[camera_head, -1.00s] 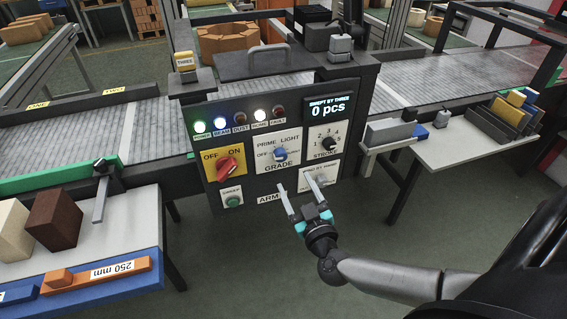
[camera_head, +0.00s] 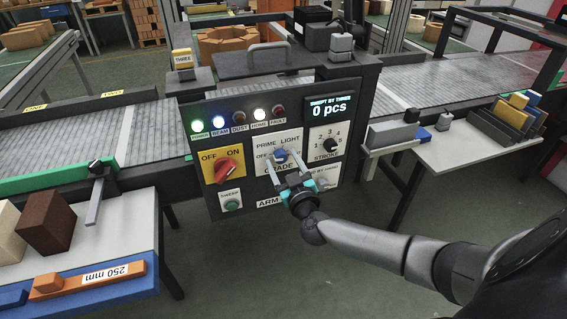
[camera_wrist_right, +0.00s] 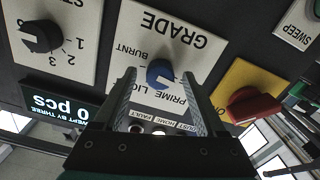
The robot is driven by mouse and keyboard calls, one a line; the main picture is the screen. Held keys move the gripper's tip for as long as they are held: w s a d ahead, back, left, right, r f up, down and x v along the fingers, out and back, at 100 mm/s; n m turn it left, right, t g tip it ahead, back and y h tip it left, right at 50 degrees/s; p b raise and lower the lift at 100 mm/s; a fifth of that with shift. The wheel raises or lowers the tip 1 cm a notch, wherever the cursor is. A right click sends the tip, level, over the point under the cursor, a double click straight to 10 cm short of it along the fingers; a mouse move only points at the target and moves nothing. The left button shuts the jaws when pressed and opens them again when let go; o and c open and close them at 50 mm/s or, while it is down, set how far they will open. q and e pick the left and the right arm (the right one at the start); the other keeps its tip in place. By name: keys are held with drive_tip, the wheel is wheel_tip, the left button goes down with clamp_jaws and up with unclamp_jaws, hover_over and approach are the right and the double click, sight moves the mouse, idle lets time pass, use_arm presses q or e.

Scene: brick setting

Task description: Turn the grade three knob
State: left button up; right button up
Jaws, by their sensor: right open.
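The grade knob (camera_head: 281,155) is blue and sits on a white plate marked PRIME, LIGHT and OFF in the head view. The right wrist view shows the blue knob (camera_wrist_right: 160,73) with a white pointer mark, on the plate that also reads BURNT. My right gripper (camera_head: 287,163) is open in front of this plate. In the wrist view its two fingers (camera_wrist_right: 160,85) stand to either side of the knob, with gaps visible on both sides. I cannot tell how deep the fingertips reach. My left gripper is not in view.
A red on/off switch (camera_head: 228,168) on a yellow plate is left of the grade plate. The black stroke knob (camera_head: 330,145) is right of it. A green sweep button (camera_head: 232,204) is lower left. The display (camera_head: 329,107) reads 0 pcs.

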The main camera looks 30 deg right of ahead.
clamp_jaws()
idle(0.4)
